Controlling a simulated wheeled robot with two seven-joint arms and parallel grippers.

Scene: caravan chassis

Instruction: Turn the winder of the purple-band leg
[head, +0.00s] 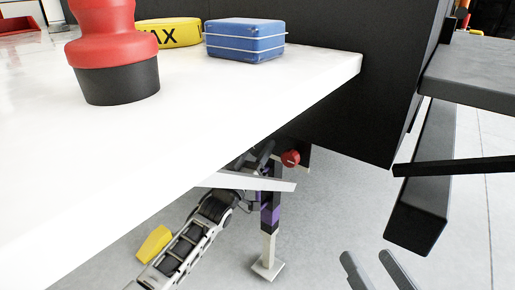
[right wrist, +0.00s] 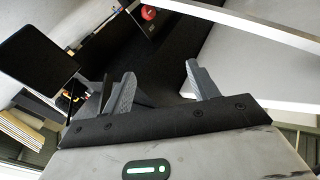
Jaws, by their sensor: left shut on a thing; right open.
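The purple-band leg (head: 268,215) stands upright on the floor below the white table edge, with a pale foot. A round red knob (head: 290,158) shows beside its top, and a red knob also shows in the right wrist view (right wrist: 148,12). My left gripper (head: 262,154) reaches up from the lower left to the leg's top. It is shut on what seems to be the winder, left of the red knob; the grip is partly hidden by the table edge and a pale bar. My right gripper (head: 368,270) is open and empty, low and right of the leg.
A white tabletop (head: 200,110) overhangs the left arm. It carries a red and black object (head: 112,60), a blue box (head: 245,40) and a yellow item (head: 170,33). A pale bar (head: 245,181) crosses before the leg. Dark beams (head: 425,200) stand at right. A yellow block (head: 154,242) lies low left.

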